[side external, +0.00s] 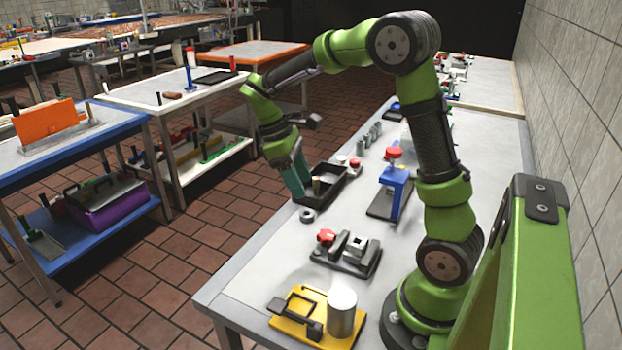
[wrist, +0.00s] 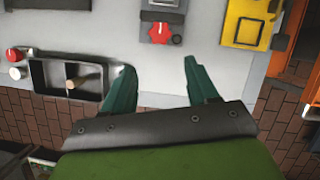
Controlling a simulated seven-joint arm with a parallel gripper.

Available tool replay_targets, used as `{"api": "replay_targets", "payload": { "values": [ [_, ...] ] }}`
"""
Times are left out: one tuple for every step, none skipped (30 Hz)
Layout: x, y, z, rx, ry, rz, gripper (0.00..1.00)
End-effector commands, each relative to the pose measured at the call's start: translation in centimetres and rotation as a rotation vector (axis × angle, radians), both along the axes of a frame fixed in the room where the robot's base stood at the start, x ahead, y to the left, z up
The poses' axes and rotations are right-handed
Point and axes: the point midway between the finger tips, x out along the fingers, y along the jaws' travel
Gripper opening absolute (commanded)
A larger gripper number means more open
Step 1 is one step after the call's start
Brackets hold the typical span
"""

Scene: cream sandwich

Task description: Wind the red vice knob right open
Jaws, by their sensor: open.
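The vice (side external: 352,255) is a small dark block with grey jaws, on the pale bench. Its red knob (side external: 326,237) is lobed and faces the bench's front edge. In the wrist view the red knob (wrist: 161,34) is at the top centre, below the vice body (wrist: 163,8), which the frame cuts off. My gripper (wrist: 160,66) is open, with teal fingers apart and nothing between them. The knob lies beyond the fingertips, roughly in line with the gap, and is not touched. In the side view my gripper (side external: 302,192) hangs beside the black tray, left of and behind the vice.
The black tray (side external: 338,193) holds a tan peg (side external: 317,185). A grey ring (side external: 307,215) lies between tray and vice. A blue press (side external: 394,188) with a red top stands behind. A yellow plate (side external: 285,322) with a metal cylinder (side external: 342,312) is in front.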

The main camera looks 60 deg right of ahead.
Motion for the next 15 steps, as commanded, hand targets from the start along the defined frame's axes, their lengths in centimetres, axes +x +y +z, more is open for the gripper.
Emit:
{"api": "replay_targets", "payload": {
  "values": [
    [0.4, 0.1, 0.8, -0.001, -0.002, 0.001, 0.58],
    [0.5, 0.1, 1.1, -0.001, -0.002, 0.002, 0.58],
    [0.7, 0.2, 1.5, -0.001, -0.001, 0.002, 0.58],
    [0.8, 0.2, 1.7, -0.001, -0.001, 0.002, 0.58],
    [0.8, 0.2, 1.9, -0.001, 0.0, 0.0, 0.58],
    [0.9, 0.3, 2.1, -0.001, 0.0, 0.001, 0.58],
    [0.9, 0.3, 2.2, -0.001, 0.0, 0.001, 0.58],
    [0.9, 0.3, 2.3, -0.001, 0.0, 0.001, 0.58],
    [1.0, 0.3, 2.4, 0.0, 0.0, 0.001, 0.58],
    [1.0, 0.3, 2.4, 0.0, 0.0, 0.001, 0.58],
    [1.0, 0.3, 2.4, 0.0, 0.0, 0.001, 0.58],
    [1.0, 0.3, 2.4, 0.0, 0.0, 0.001, 0.58],
    [1.0, 0.3, 2.4, 0.0, 0.0, 0.001, 0.58],
    [1.0, 0.3, 2.4, 0.0, 0.0, 0.001, 0.58],
    [1.0, 0.3, 2.4, 0.0, 0.0, 0.001, 0.58]
  ]
}}
